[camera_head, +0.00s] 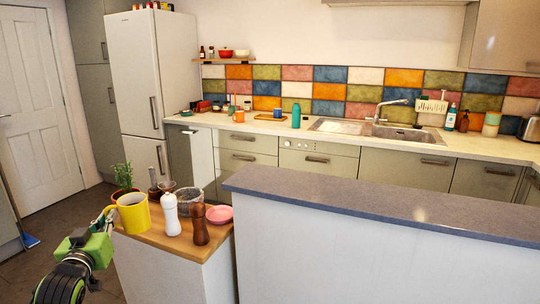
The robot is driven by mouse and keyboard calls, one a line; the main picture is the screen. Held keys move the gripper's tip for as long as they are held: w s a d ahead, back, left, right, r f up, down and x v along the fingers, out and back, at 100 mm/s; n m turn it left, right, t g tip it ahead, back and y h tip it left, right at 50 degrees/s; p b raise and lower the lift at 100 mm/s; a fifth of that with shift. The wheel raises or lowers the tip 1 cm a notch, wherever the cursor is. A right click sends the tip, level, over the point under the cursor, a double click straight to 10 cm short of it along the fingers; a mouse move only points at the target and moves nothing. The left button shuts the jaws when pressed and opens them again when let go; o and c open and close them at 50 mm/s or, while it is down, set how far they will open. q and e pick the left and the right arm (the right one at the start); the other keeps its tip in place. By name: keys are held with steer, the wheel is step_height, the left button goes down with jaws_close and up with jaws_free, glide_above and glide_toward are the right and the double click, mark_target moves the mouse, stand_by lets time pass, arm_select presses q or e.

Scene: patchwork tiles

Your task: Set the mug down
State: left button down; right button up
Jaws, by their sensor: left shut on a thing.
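A yellow mug (133,216) is upright at the left edge of a small wooden-topped cabinet (176,244). My left gripper (110,218) comes in from the lower left and is shut on the yellow mug at its left side. The fingertips are small and partly hidden by the mug. I cannot tell whether the mug's base touches the wooden top or is just above it. My right gripper is not in view.
A white shaker (171,214), a brown mill (200,224), a grey bowl (188,199), a pink dish (219,214) and a potted plant (124,184) crowd the wooden top. A dark-topped partition (380,210) stands to the right. An orange mug (239,116) stands on the back counter.

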arm_select(q)
steer(key=s+d+f+m+h, duration=0.1)
steer(key=s+d+f+h, duration=0.1)
steer(key=s+d+f, duration=0.45)
steer(key=s+d+f+m+h, duration=0.1)
steer(key=s+d+f, duration=0.2)
steer(key=d, duration=0.6)
steer(key=s+d+f, duration=0.1)
steer(key=s+d, duration=0.3)
steer(key=s, duration=0.7)
steer(key=s+d, duration=0.4)
steer(key=s, duration=0.7)
steer(key=shift+s+f, duration=0.3)
steer(key=shift+f, duration=0.05)
